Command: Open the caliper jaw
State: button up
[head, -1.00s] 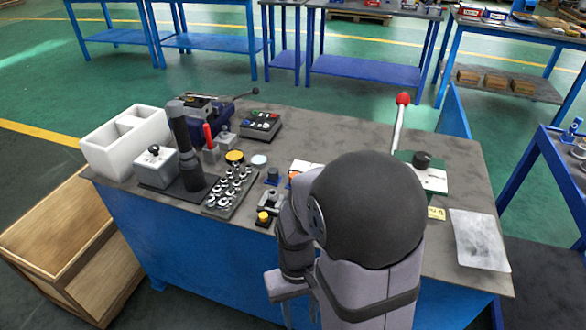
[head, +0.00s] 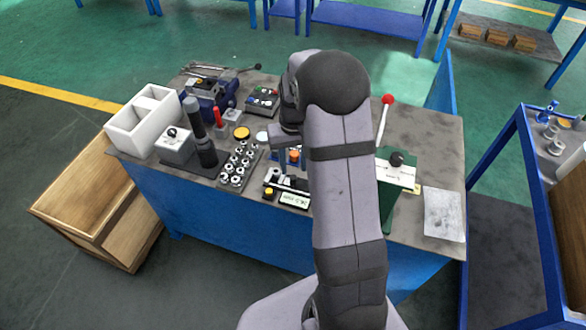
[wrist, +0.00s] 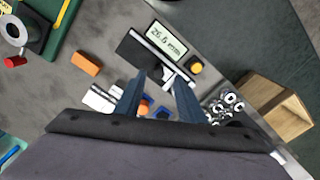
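The caliper device (wrist: 140,50) shows in the wrist view as a dark block with a lit display (wrist: 168,38) reading about 26.6 mm. A pale metal jaw part (wrist: 178,72) lies below the display, and a yellow knob (wrist: 195,66) is at its right. In the head view the display (head: 294,199) and yellow knob (head: 268,194) are at the bench's front edge. My gripper (wrist: 160,76) is open, its two dark fingers apart, pointing toward the jaw part. Nothing is clearly held. I cannot tell whether the fingers touch it. In the head view my arm partly hides the area.
A tray of metal sockets (head: 238,164) stands left of the caliper, with a dark upright cylinder (head: 200,135) beyond. An orange block (wrist: 86,63) lies near the caliper. A green press with a red-knobbed lever (head: 387,100) stands to the right.

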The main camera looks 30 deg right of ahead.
aim_at(293, 177)
jog(key=shift+w+d+r, duration=0.2)
jog(key=shift+w+r, duration=0.35)
jog(key=shift+w, duration=0.1)
jog(key=shift+s+n, duration=0.25)
jog(key=shift+n, duration=0.05)
jog(key=shift+a+f, duration=0.1)
jog(key=shift+f, duration=0.1)
jog(key=shift+f+p, duration=0.65)
jog(key=shift+f, duration=2.8)
